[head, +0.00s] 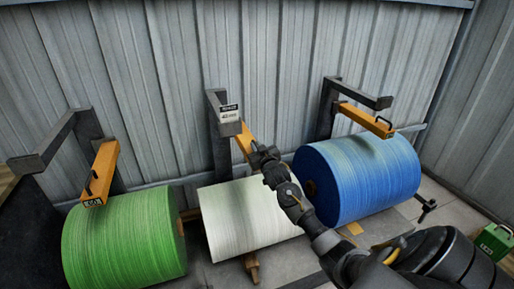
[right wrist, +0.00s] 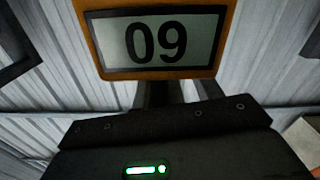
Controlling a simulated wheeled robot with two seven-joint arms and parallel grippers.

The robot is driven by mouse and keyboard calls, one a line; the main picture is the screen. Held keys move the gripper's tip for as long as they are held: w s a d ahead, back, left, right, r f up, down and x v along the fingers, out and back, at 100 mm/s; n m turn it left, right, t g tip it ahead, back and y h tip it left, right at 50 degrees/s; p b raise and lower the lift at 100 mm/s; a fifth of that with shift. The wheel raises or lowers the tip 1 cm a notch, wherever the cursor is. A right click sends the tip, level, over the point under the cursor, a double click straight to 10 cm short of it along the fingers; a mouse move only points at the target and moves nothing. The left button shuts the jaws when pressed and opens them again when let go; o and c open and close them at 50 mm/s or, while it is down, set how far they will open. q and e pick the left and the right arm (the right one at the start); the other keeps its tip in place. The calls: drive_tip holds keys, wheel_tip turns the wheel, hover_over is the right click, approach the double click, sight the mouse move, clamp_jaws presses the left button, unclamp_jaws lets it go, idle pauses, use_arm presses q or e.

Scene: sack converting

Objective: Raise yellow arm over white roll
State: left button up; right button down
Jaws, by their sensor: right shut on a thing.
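The white roll (head: 245,216) lies in the middle of the head view, between a green roll and a blue roll. Its yellow arm (head: 243,141) shows as a short piece below the grey post bracket, above the roll's upper edge. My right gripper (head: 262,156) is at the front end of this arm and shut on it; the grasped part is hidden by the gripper. In the right wrist view the arm's end plate (right wrist: 155,42) reads 09 in an orange frame, just beyond my gripper's dark body. My left gripper is not in view.
The green roll (head: 124,240) and blue roll (head: 362,180) flank the white one, each with its own yellow arm (head: 103,168) (head: 363,117) and grey bracket. A corrugated metal wall (head: 280,60) stands close behind. A green box (head: 494,241) sits at the right.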

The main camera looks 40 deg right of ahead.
drive_tip(key=shift+d+r, duration=0.15)
drive_tip(key=shift+r, duration=0.5)
drive_tip(key=c, duration=1.5)
unclamp_jaws()
drive_tip(key=shift+f, duration=0.2)
drive_tip(key=shift+f, duration=0.1)
drive_tip(key=shift+s+a+f, duration=0.1)
drive_tip(key=shift+s+a, duration=0.15)
drive_tip(key=shift+s, duration=0.15)
drive_tip(key=v, duration=1)
drive_tip(key=shift+w, duration=0.1)
